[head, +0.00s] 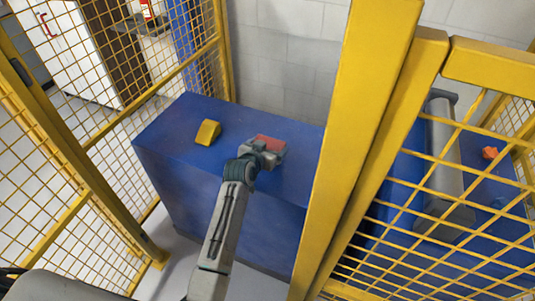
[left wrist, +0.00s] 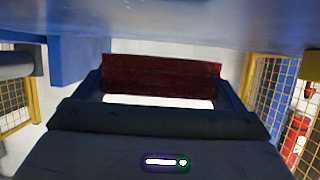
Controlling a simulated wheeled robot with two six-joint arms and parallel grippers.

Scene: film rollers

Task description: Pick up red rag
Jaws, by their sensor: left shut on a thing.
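The red rag (head: 269,143) is at my left gripper (head: 262,153), over the top of the blue cabinet (head: 175,150) in the head view. My left gripper is shut on it. In the left wrist view the red rag (left wrist: 160,75) spans dark red between the two fingers of my left gripper (left wrist: 158,88). The fingers hide part of the rag in the head view. I cannot tell whether the rag touches the cabinet top. My right gripper is not in view.
A yellow block (head: 208,132) lies on the cabinet top, left of my gripper. Yellow mesh fencing (head: 90,150) stands at the left, and a thick yellow post (head: 365,120) stands close on the right. Behind the right mesh are a grey roller (head: 441,150) and an orange object (head: 490,153).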

